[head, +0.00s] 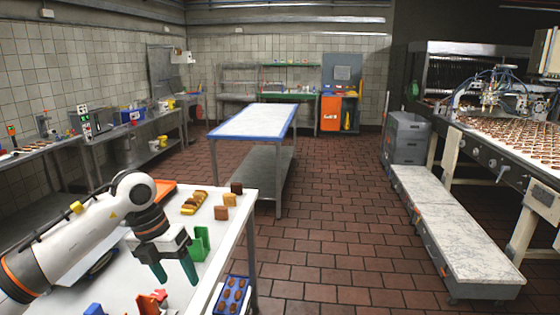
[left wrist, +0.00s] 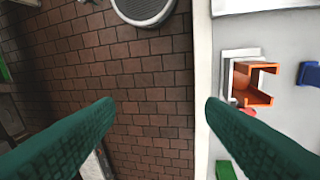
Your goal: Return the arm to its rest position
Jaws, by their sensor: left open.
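My left gripper (head: 174,274) is over the near white table (head: 178,262), its two green fingers apart with nothing between them. In the left wrist view the fingers (left wrist: 160,105) are wide apart, with the tiled floor and the table's edge behind them. My left arm comes in from the left and bends down at the wrist. My right arm and gripper are not in view.
A green holder (head: 202,243) stands close to my fingers. Brown pieces (head: 222,212) sit at the table's far end. A blue crate (head: 233,291) of brown pieces is at its right edge. An orange bracket (left wrist: 258,84) shows in the wrist view. Floor (head: 320,240) to the right is clear.

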